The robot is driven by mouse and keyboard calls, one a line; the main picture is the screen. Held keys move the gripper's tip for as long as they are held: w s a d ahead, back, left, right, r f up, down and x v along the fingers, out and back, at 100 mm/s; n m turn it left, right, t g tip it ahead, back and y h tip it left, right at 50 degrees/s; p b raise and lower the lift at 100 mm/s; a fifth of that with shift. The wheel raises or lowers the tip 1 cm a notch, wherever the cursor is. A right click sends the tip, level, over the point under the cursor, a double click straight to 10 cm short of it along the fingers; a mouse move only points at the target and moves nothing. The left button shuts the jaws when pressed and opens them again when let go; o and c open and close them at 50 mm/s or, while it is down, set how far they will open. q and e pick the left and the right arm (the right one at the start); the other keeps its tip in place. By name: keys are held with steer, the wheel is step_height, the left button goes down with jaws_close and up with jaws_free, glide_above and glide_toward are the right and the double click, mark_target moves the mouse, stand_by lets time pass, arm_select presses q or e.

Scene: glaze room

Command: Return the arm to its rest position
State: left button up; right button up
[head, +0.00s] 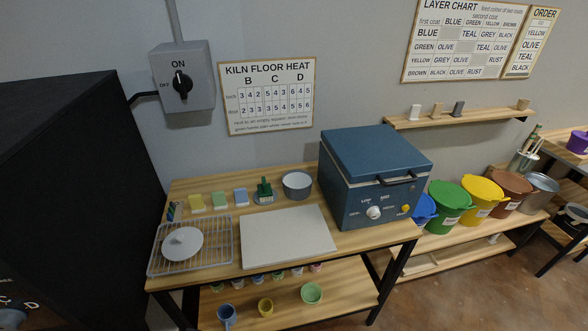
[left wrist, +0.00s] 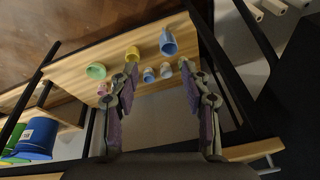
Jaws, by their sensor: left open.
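No arm of mine shows in the head view. My left gripper (left wrist: 158,68) shows in the left wrist view, its two fingers spread wide apart with nothing held between them. Beyond the fingers is the wooden lower shelf (head: 345,289) of the table. My right gripper is in neither view.
The table top holds a wire rack (head: 160,263) with a white lidded piece (head: 183,244), a pale board (head: 287,236), a grey bowl (head: 297,186) and a blue kiln-like box (head: 368,180). Coloured buckets (head: 483,198) stand right. A large black cabinet (head: 70,190) fills the left.

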arm_select(q)
steer(key=s+a+f+g, duration=0.1)
steer(key=s+f, duration=0.3)
steer(key=f, duration=0.6)
steer(key=s+a+f, duration=0.1)
steer(key=s+f, duration=0.3)
steer(key=f, duration=0.5)
steer(key=s+f, duration=1)
steer(key=s, duration=0.4)
steer(key=shift+s+a+f+g, duration=0.15)
steer(key=shift+s+a+g, duration=0.05)
steer(key=shift+g, duration=0.2)
